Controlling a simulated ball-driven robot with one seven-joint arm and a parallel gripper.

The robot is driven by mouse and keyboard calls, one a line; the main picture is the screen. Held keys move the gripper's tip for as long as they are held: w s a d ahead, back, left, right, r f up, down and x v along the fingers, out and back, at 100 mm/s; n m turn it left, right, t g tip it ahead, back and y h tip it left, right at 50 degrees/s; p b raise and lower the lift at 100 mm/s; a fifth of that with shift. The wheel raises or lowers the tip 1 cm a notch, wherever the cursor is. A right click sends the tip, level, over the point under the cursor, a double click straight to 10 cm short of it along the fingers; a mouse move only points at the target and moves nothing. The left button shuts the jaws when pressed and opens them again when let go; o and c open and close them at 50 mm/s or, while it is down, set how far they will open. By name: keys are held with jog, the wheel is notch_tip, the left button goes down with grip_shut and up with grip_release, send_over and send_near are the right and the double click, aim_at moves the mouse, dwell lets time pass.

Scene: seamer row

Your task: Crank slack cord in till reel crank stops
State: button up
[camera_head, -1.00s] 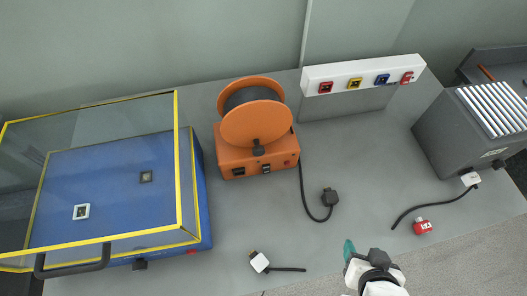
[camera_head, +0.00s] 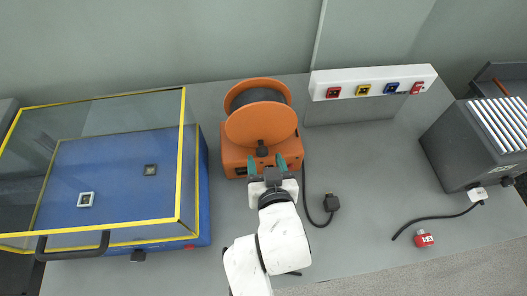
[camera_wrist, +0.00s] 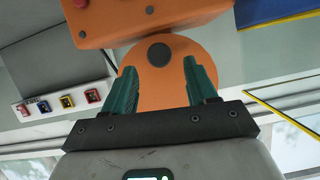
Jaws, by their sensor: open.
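The orange cord reel (camera_head: 259,120) stands on the grey bench, with a round orange drum flange facing me. A dark round crank knob (camera_head: 262,152) sits low on the flange's front; it also shows in the wrist view (camera_wrist: 159,54). My gripper (camera_head: 266,163) is in front of the reel with its green fingers pointing at it. In the wrist view my gripper (camera_wrist: 162,80) is open, and the knob appears between and beyond the fingertips. I cannot tell whether a finger touches it.
A blue machine (camera_head: 203,190) with a yellow-edged clear guard (camera_head: 182,150) stands close at the left. A white socket strip (camera_head: 345,79) is at the back right. A grey ribbed unit (camera_head: 455,150) and a red plug (camera_head: 424,239) are at right.

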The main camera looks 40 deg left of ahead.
aim_at(263, 153)
jog(key=shift+x, duration=1.95)
grip_shut()
